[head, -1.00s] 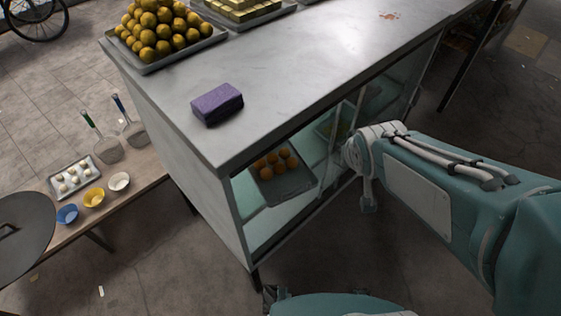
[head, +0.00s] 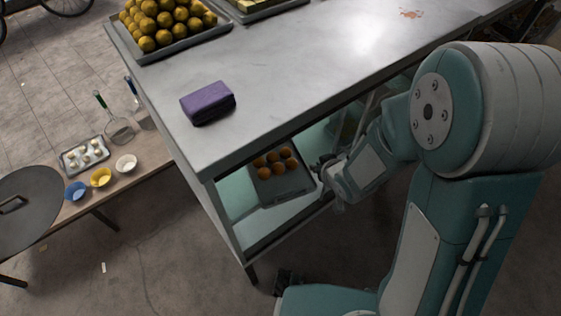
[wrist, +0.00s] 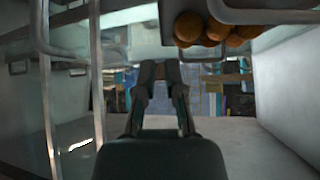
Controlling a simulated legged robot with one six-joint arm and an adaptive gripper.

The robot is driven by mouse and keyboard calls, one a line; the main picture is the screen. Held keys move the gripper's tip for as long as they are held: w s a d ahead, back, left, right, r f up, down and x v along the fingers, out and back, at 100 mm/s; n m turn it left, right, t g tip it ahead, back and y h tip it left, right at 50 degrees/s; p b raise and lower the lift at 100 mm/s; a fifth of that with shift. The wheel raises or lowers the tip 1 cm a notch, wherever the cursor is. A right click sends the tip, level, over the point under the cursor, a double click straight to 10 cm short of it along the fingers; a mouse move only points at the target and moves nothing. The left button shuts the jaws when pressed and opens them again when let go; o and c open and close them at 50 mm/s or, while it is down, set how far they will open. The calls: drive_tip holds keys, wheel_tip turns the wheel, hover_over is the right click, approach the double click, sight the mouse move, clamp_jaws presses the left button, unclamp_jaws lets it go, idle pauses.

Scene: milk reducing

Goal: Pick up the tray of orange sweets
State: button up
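The tray of orange sweets (head: 293,192) is a dark tray with several round orange sweets (head: 274,161) at its far end. It sits inside the glass-fronted counter, under the countertop. My gripper (head: 327,176) is at the counter's open side, close to the tray's right edge; I cannot tell in the head view whether they touch. In the wrist view, the tray (wrist: 270,14) and sweets (wrist: 203,28) show at the top, apart from my fingertips. My gripper (wrist: 160,70) there has its fingertips close together with a narrow, empty gap.
The counter (head: 290,85) overhangs the tray and carries a purple sponge-like block (head: 208,102) and a tray of yellow balls (head: 200,40). A counter wall (wrist: 293,85) and a metal frame post (wrist: 97,70) flank the gripper. A low table (head: 110,187) with bowls stands left.

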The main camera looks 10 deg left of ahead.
sight(304, 160)
drive_tip(key=x, duration=0.4)
drive_tip(key=shift+w+a+f, duration=0.15)
drive_tip(key=shift+a+f, duration=0.05)
drive_tip(key=shift+a, duration=0.1)
drive_tip(key=x, duration=0.4)
drive_tip(key=shift+w+d+f, duration=0.15)
drive_tip(key=shift+w+a+f, duration=0.35)
drive_tip(key=shift+f, duration=0.05)
clamp_jaws()
